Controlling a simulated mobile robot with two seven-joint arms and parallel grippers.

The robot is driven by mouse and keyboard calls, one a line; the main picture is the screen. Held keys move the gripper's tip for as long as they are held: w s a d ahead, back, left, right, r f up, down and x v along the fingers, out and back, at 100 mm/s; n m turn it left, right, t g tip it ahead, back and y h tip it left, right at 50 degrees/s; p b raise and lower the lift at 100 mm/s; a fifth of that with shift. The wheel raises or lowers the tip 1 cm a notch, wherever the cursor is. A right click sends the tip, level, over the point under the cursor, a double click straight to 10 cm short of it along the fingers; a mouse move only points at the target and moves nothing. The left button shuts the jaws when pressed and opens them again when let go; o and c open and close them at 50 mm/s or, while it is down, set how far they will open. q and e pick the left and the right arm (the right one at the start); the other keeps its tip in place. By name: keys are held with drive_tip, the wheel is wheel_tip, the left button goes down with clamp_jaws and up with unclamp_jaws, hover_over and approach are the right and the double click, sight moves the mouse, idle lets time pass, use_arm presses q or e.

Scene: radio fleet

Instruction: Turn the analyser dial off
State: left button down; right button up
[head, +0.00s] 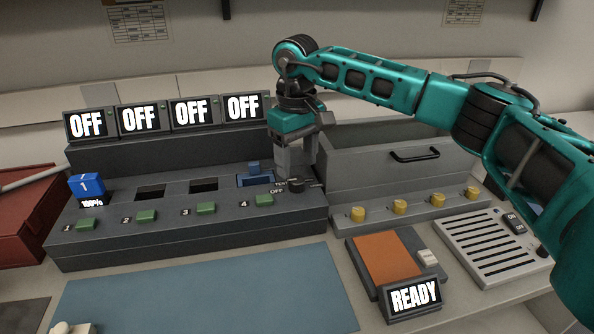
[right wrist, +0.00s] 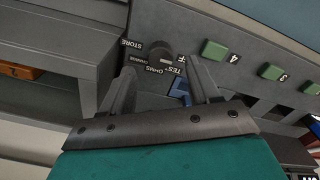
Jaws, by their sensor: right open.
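The analyser dial (head: 296,186) is a small dark knob on the grey bank's sloping front, at its right end. Labels "TEST" and "OFF" show beside it in the head view. In the right wrist view the dial (right wrist: 161,56) is ringed by labels reading "STORE", "OHMS" and "TEST", with others partly covered; its pointer direction is too small to tell. My right gripper (head: 296,168) points down just above the dial. In the right wrist view its open, empty fingers (right wrist: 162,69) reach toward the dial from either side. My left gripper is not in view.
The bank has several green buttons (head: 206,208), slots and "OFF" screens (head: 139,118). A blue radio (head: 86,187) stands in slot 1; another blue piece (head: 254,179) is in slot 4. A grey drawer (head: 377,162) is right of the dial. A blue mat (head: 205,295) lies clear in front.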

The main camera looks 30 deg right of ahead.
sight(297, 180)
wheel_tip(297, 180, up, 9)
drive_tip(key=shift+s+f, duration=0.1)
idle(0.7)
